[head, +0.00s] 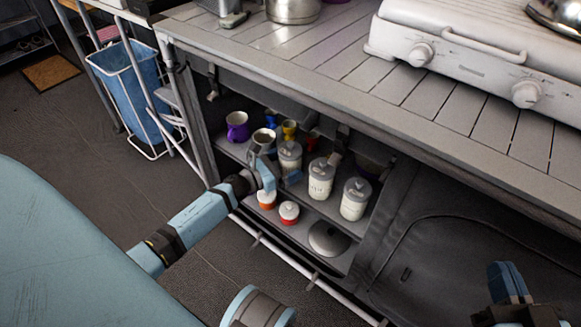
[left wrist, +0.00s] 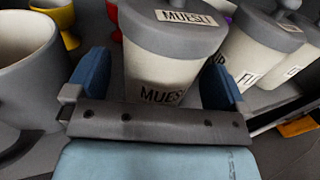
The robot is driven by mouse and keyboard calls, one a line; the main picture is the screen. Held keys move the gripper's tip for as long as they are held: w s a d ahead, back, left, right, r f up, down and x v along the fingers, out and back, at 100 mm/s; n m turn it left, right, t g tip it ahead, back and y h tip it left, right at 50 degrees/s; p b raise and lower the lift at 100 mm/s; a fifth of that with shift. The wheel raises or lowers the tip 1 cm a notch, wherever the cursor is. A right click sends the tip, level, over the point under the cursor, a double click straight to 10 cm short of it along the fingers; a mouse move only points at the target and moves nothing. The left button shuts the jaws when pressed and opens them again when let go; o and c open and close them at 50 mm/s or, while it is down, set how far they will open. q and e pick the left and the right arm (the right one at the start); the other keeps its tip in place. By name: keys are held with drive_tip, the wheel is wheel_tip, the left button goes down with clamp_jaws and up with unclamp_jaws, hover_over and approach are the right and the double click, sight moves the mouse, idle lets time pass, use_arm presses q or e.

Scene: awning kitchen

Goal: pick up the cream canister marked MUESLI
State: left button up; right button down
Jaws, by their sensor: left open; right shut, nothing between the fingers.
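The cream canister marked MUESLI (head: 290,157), with a grey lid, stands upright on the upper shelf under the counter. In the left wrist view the canister (left wrist: 160,75) fills the middle, its label readable on lid and body. My left gripper (head: 277,176) is open in front of it; in the left wrist view its blue fingers (left wrist: 155,88) are on either side of the canister's lower body. I cannot tell whether they touch it. My right gripper (head: 508,284) is shut and empty at the lower right, away from the shelf.
Two similar canisters (head: 321,180) (head: 355,200) stand to the right. A purple mug (head: 237,126) and egg cups are near. The counter edge (head: 330,95) overhangs the shelf. Small jars (head: 289,212) sit below.

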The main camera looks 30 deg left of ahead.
use_arm(q)
drive_tip(key=shift+x, duration=0.9)
drive_tip(key=shift+c, duration=0.5)
drive_tip(key=c, duration=1)
